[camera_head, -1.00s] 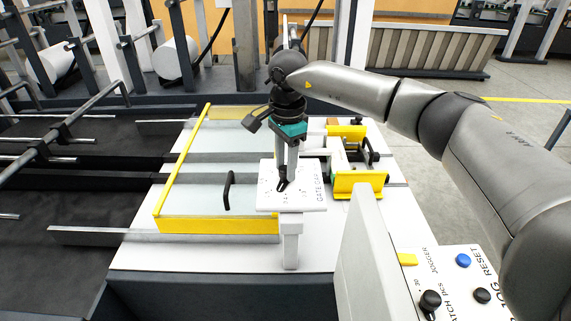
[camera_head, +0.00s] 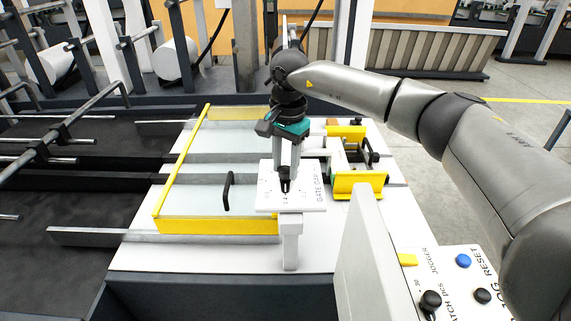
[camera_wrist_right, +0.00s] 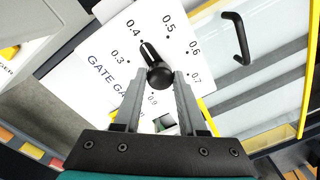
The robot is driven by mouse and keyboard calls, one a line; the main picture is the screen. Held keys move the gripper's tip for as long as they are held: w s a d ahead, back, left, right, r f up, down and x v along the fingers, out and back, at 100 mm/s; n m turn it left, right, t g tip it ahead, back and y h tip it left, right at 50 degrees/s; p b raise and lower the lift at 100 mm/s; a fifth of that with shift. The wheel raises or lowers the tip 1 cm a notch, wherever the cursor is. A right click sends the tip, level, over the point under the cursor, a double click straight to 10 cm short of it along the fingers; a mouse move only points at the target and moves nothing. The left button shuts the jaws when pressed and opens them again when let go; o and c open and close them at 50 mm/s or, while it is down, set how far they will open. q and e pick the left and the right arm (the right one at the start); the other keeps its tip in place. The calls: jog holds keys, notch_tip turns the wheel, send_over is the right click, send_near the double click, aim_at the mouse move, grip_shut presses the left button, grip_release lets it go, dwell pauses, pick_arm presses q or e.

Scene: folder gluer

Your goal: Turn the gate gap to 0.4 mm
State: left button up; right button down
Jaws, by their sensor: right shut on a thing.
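The gate gap dial is a white plate (camera_head: 306,202) on a post, lettered GATE GAP, and it also shows in the right wrist view (camera_wrist_right: 108,82). Its black knob (camera_wrist_right: 160,77) has a white pointer line aimed at the dot by 0.4. Marks from 0.3 round to 0.9 can be read. My right gripper (camera_head: 286,178) comes down onto the knob from above. Its two fingers in the right wrist view (camera_wrist_right: 157,84) are closed on either side of the knob. The gripper covers part of the dial in the head view. My left gripper is not in view.
A clear guard with a yellow frame (camera_head: 190,226) and a black handle (camera_head: 228,190) lies left of the dial. A yellow bracket assembly (camera_head: 358,184) stands close on the right. A control panel with a blue button (camera_head: 463,261) is at the lower right.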

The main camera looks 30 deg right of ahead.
aim_at(288, 170)
jog(key=shift+w+r, duration=0.1)
jog(key=shift+c, duration=2.4)
grip_release()
notch_tip(288, 170, up, 15)
jog(key=shift+s+d, duration=0.15)
jog(key=shift+s, duration=0.2)
